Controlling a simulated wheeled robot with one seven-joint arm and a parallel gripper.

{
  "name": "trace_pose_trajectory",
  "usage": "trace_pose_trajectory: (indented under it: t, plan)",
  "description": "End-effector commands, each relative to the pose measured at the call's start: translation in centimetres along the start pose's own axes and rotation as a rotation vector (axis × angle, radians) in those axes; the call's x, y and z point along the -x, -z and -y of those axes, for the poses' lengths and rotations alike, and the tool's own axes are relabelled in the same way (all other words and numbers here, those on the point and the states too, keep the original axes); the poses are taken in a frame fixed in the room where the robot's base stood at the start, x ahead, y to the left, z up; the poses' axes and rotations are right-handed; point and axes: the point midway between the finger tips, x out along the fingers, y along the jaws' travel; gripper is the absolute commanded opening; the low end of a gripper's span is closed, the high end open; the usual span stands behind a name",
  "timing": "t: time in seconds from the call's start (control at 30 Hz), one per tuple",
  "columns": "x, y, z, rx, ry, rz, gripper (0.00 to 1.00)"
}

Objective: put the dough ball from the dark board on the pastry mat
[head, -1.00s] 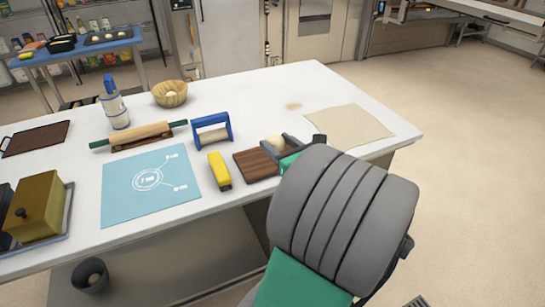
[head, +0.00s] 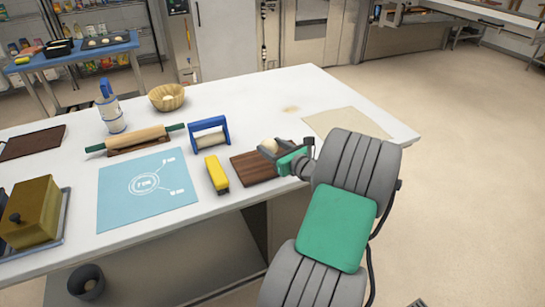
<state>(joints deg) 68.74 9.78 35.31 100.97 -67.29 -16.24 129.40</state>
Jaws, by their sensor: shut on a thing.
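The dough ball (head: 269,146) is a small pale ball just above the dark wooden board (head: 247,170), at its far edge in the picture. My gripper (head: 270,149) is shut on it, reaching in from the right. The far finger is partly hidden by the ball and the near one covers its lower side. Whether the ball touches the board, I cannot tell. The pastry mat (head: 145,190) is light blue with white markings and lies flat and empty on the table, left of the board.
A yellow tool (head: 216,174) and a blue-framed tool (head: 210,135) stand between board and mat. A rolling pin (head: 135,138) lies behind the mat. A brass-coloured box (head: 31,211) stands left of it. A beige cloth (head: 346,123) lies at the right.

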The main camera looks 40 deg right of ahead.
Motion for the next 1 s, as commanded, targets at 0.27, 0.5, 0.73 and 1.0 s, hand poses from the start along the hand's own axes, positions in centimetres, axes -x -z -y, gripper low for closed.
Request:
trace_pose_trajectory:
  t: [0.27, 0.5, 0.73, 1.0]
  plan:
    - [-2.6, 3.2, 1.8, 0.0, -0.001, 0.001, 0.1]
    - [-2.7, 5.1, 1.8, 0.003, 0.0, 0.003, 0.1]
    - [-2.8, 5.5, 1.8, 0.002, 0.0, 0.002, 0.1]
    - [-2.8, 5.6, 1.8, 0.002, 0.001, 0.002, 0.68]
